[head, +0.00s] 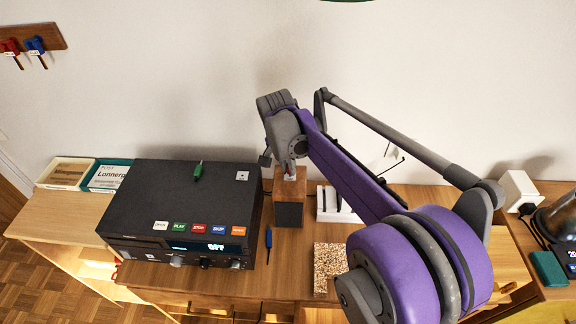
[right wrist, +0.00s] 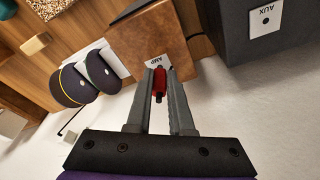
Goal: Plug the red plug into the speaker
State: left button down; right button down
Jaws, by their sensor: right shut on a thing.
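The speaker (head: 289,212) is a small wooden box with a dark grey front, standing against the wall to the right of the big black amplifier box. Its wooden top (right wrist: 183,62) fills the upper middle of the right wrist view, with a white label marked AMP (right wrist: 130,62). My right gripper (head: 288,174) points down at the speaker's top. In the right wrist view the gripper (right wrist: 159,72) is shut on the red plug (right wrist: 160,85). I cannot tell whether the plug's tip touches the speaker. My left gripper is not in view.
The black amplifier (head: 165,205) stands left of the speaker, with a green plug (head: 198,171) on top. A blue pen-like item (head: 268,240) lies between. A white rack (head: 330,208) with dark discs stands right of the speaker. A speckled block (head: 327,265) is in front.

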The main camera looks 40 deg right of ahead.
jog(key=shift+f+b, duration=0.35)
jog(key=shift+f, duration=0.3)
dwell(0.9)
jog(key=c, duration=0.7)
grip_release()
jog(key=shift+r, duration=0.15)
